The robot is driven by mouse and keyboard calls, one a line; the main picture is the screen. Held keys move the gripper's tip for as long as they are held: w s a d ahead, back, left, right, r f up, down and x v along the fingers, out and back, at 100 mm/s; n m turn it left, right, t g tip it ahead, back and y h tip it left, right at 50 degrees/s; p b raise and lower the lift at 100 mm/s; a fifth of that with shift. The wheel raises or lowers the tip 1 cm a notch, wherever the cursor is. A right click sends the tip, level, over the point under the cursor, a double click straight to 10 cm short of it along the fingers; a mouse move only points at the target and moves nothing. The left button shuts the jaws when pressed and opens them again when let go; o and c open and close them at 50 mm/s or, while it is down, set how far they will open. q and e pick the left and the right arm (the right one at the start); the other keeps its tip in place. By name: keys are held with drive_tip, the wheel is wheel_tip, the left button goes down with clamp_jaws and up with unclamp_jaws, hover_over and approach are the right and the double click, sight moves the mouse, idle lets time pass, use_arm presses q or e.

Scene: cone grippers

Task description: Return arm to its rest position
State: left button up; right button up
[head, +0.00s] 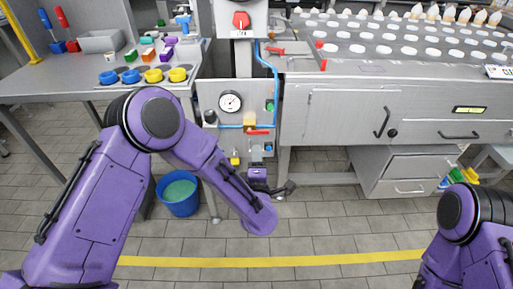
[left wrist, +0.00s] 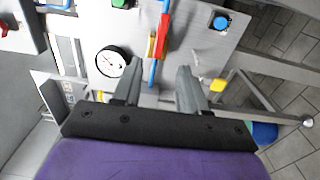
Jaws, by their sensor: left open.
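My left arm (head: 150,160) is purple with black joints. It comes in from the lower left, bends at a high elbow and reaches down toward the middle. Its gripper (head: 273,188) is in front of the grey control panel, below the gauge. In the left wrist view the gripper's two grey fingers (left wrist: 160,88) are apart with nothing held between them. The panel shows beyond them. My right arm (head: 466,235) is folded at the lower right edge, and its gripper is out of the picture.
The panel carries a round gauge (head: 230,102) and a red-handled valve (head: 258,132). A blue bucket (head: 177,207) stands left of the left forearm. A worktable (head: 50,82) is at left, a conveyor machine (head: 335,105) at right. Floor near the yellow line (head: 330,259) is clear.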

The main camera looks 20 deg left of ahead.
use_arm(q)
drive_tip(key=shift+s, duration=0.35)
drive_tip(key=s+a+f+m+g+h+p, duration=0.4)
drive_tip(key=s+f+m+g, duration=0.4)
drive_tip(key=s+f+m, duration=0.55)
drive_tip(key=s+a+f+g+p, duration=0.1)
drive_tip(key=s+a+g, duration=0.1)
drive_tip(key=s+a, duration=0.2)
drive_tip(key=s+a+f+g+y+p, duration=0.1)
drive_tip(key=s+a, duration=0.3)
drive_tip(key=s, duration=0.6)
drive_tip(key=s+a+f+m+g+y+p, duration=0.1)
drive_tip(key=s+a+f+g, duration=0.1)
drive_tip(key=s, duration=0.5)
drive_tip(key=shift+s+a+g, duration=0.35)
drive_tip(key=shift+a+g, duration=0.25)
drive_tip(key=shift+a, duration=0.45)
